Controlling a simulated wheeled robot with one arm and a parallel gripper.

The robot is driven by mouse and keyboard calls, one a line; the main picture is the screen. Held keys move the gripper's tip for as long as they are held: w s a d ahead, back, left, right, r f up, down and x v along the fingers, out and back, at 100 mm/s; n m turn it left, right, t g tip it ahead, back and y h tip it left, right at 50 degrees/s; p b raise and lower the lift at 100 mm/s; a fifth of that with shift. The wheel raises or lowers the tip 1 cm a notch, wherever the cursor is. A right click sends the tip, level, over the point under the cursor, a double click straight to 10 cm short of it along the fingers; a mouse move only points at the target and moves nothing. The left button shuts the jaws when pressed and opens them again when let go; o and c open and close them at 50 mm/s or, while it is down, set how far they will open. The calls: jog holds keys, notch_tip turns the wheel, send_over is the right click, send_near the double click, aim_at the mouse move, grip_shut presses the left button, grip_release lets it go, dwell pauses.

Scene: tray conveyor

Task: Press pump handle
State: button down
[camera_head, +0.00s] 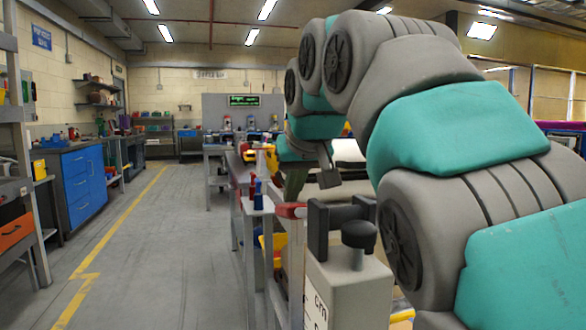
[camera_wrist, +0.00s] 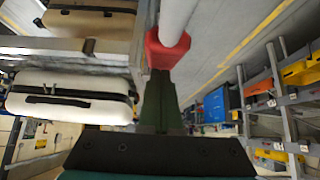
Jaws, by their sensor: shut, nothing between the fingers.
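A light grey canister (camera_head: 345,287) with a printed scale stands in the near foreground of the head view. On its top are a black round knob (camera_head: 358,235) on a short stem and a black loop handle (camera_head: 328,222). The knob looks like the pump handle, but I cannot be sure. My gripper (camera_head: 292,197) is beyond the canister, pointing down, shut and empty. Its dark green fingers (camera_wrist: 160,75) show in the wrist view, with tips close to a red end cap (camera_wrist: 167,48) on a pale rail; contact is unclear. The canister is not visible in the wrist view.
A white suitcase (camera_wrist: 72,95) and a tan suitcase (camera_wrist: 90,22) lie beside the fingers in the wrist view. The red end cap (camera_head: 290,210) also shows in the head view. A blue cabinet (camera_head: 82,182) stands left. The grey aisle floor (camera_head: 160,260) is clear.

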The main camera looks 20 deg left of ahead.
aim_at(301, 207)
jog(key=shift+f, duration=0.4)
jog(key=v, duration=0.8)
jog(key=shift+r, duration=0.3)
jog(key=shift+w, duration=0.1)
dwell(1.8)
